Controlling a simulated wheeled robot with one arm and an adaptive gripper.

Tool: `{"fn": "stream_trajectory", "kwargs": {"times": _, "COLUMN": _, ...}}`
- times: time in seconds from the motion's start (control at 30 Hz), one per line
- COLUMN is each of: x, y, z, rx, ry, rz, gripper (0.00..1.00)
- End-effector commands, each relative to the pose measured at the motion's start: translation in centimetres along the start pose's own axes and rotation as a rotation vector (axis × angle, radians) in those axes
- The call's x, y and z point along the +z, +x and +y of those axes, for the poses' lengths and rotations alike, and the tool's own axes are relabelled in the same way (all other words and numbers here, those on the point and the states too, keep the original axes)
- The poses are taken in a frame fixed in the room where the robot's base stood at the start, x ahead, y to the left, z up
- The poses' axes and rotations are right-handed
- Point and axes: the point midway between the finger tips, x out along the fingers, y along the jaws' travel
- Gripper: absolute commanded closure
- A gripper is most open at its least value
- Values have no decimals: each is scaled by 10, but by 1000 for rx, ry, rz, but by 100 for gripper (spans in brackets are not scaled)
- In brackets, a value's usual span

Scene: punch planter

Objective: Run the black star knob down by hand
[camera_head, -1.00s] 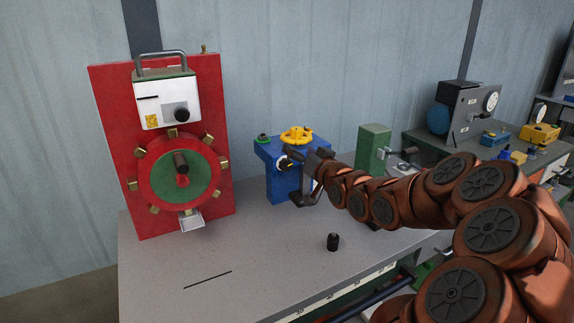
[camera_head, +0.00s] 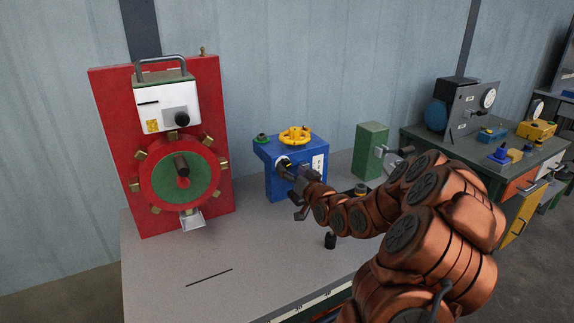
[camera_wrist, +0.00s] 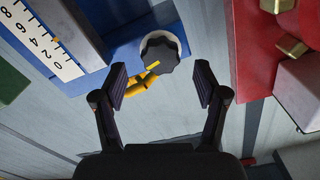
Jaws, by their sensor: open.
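The black star knob (camera_wrist: 160,53) sits on the front of the blue box (camera_wrist: 85,62), with a pale ring around its shaft. In the head view the knob's area (camera_head: 284,163) is partly hidden behind my gripper. My gripper (camera_wrist: 160,85) is open, with its two fingers spread to either side of the knob in the wrist view and nothing between them. In the head view my gripper (camera_head: 295,188) is in front of the blue box (camera_head: 283,190). Whether the fingers touch the knob is not clear, but a gap shows on both sides.
A yellow handwheel (camera_head: 295,135) and a green button (camera_head: 262,138) are on top of the box. A red panel with a wheel (camera_head: 222,105) stands at left. A small black cylinder (camera_head: 330,241) stands on the grey bench (camera_head: 160,270). A green block (camera_head: 371,150) stands at right.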

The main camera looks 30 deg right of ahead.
Motion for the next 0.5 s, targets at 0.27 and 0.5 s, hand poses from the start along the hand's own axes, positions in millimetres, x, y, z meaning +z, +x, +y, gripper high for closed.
{"fn": "stream_trajectory", "kwargs": {"times": 0.27, "x": 0, "y": 25, "z": -2, "rx": -3, "ry": -1, "rz": -1, "gripper": 28}}
{"fn": "stream_trajectory", "kwargs": {"times": 0.5, "x": 0, "y": 31, "z": -1, "rx": -1, "ry": -1, "rz": 0, "gripper": 28}}
